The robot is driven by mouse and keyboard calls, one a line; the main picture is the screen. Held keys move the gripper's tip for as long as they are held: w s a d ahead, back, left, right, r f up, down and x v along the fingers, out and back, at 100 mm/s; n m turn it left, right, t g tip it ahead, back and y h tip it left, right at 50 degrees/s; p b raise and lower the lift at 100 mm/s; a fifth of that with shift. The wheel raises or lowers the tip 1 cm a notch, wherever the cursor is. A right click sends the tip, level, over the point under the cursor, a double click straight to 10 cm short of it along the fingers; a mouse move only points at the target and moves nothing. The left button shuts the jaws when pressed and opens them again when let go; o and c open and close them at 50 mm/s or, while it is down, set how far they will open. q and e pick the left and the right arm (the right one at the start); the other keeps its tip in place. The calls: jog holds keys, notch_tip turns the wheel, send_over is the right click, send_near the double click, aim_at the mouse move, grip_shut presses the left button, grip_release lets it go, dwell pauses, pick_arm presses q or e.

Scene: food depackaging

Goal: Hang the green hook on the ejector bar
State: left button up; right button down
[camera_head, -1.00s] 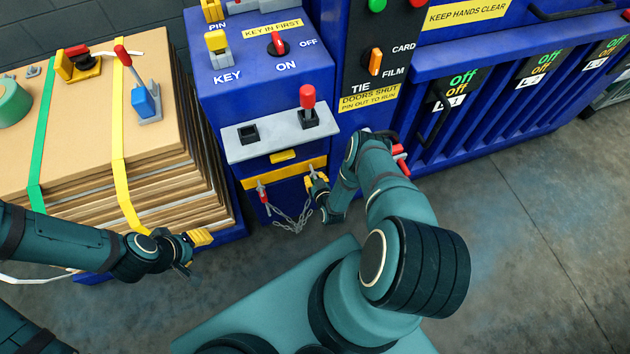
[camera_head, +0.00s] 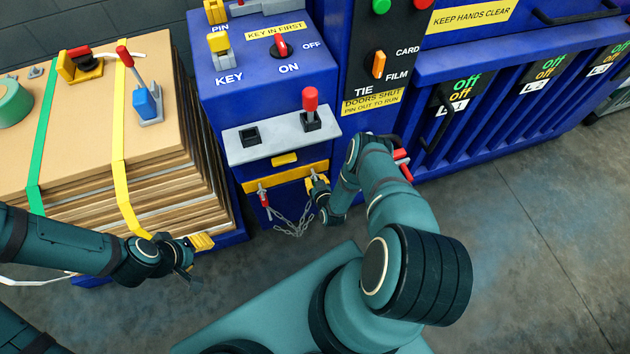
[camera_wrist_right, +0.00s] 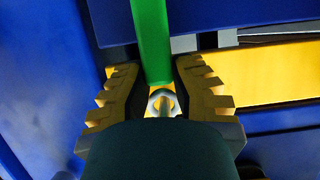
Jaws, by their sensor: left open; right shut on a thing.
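In the right wrist view a green piece (camera_wrist_right: 152,40), which looks like the green hook, stands between the jaws of my right gripper (camera_wrist_right: 157,76). A pale metal ring (camera_wrist_right: 162,98) sits at its lower end. In the head view my right gripper (camera_head: 317,187) is shut at the right end of a yellow bar (camera_head: 284,178), likely the ejector bar, on the blue machine front. The green hook is hidden there. A chain (camera_head: 293,226) hangs from a red hook (camera_head: 263,197) at the bar's left end towards this gripper.
The strapped cardboard stack (camera_head: 190,190) stands left of the machine. A grey ledge with a red-knobbed lever (camera_head: 311,105) juts out above the bar. A red handle (camera_head: 402,164) is right of my right forearm. The floor (camera_head: 520,250) at right is clear.

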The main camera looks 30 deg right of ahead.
jog(key=c, duration=0.9)
grip_release()
jog(key=shift+o, duration=0.2)
jog(key=shift+s, duration=0.1)
jog(key=v, duration=1.1)
jog(key=shift+s+a+r, duration=0.15)
jog(key=shift+s+r, duration=0.05)
jog(key=shift+s, duration=0.15)
jog(key=w+a+r+g+y+b, duration=0.1)
jog(key=w+a+r+g+y, duration=0.3)
jog(key=w+a+r+g, duration=0.25)
jog(key=s+a+r+g+y, duration=0.1)
jog(key=s+a+r+g, duration=0.1)
jog(key=s+a+r, duration=0.3)
jog(key=s+a+r+n+g+y+b, duration=0.1)
jog(key=s+a+r+g+y, duration=0.1)
jog(key=s+a+r, duration=0.4)
notch_tip(320, 180, up, 5)
jog(key=shift+s+a+r+g, duration=0.1)
jog(key=shift+s+a+g, duration=0.2)
jog(key=shift+a, duration=0.5)
